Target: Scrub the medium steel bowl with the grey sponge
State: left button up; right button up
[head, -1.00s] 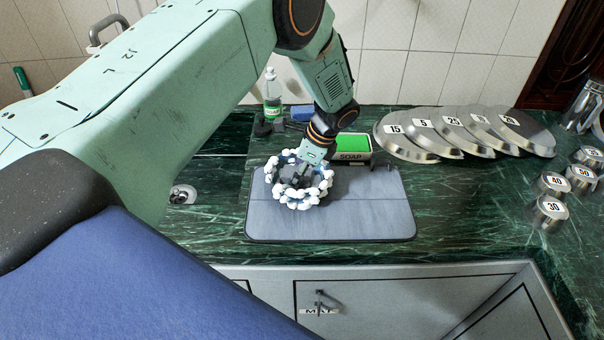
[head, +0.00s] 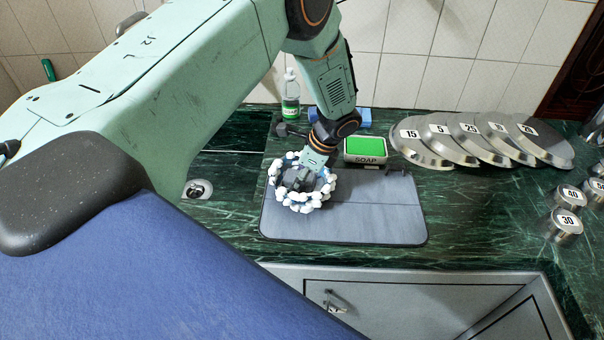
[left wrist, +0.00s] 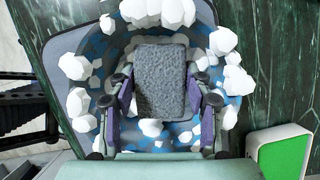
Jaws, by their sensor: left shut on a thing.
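The bowl (head: 319,187) stands upright on the left part of the grey mat (head: 365,217). Clumps of white foam cover its rim. In the left wrist view the bowl's inside (left wrist: 112,52) shows bluish grey patches between the foam. My left gripper (head: 303,183) reaches down into the bowl. It is shut on the grey sponge (left wrist: 161,78), a rough dark grey block held between both fingers (left wrist: 160,112). The sponge hides the middle of the bowl's floor, and I cannot tell how firmly it touches. My right gripper is in neither view.
The soap box with its green top (head: 366,147) stands just behind the mat. A bottle (head: 290,95) and a blue block (head: 365,117) are farther back. Numbered steel lids (head: 470,140) lean in a row at right. Numbered steel canisters (head: 565,223) stand at the right edge.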

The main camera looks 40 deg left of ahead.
aim_at(310, 205)
pick_arm(q)
jog(key=shift+s+d+p, duration=0.2)
jog(key=shift+s+p, duration=0.45)
jog(key=shift+s, duration=0.55)
jog(key=shift+d, duration=0.15)
jog(key=shift+s+d+p, duration=0.5)
jog(key=shift+s+d, duration=0.3)
jog(key=shift+d, duration=0.2)
jog(key=shift+w+d, duration=0.15)
jog(key=shift+d, duration=0.5)
jog(key=shift+w+d, duration=0.15)
jog(key=shift+d, duration=0.5)
jog(key=shift+w+d, duration=0.1)
jog(key=shift+w, duration=0.05)
jog(key=shift+w+d+b, duration=0.3)
jog(key=shift+w+d, duration=0.4)
jog(key=shift+w, duration=0.25)
jog(key=shift+w+a+b, duration=0.25)
jog(key=shift+w+b, duration=0.45)
jog(key=shift+w, duration=0.6)
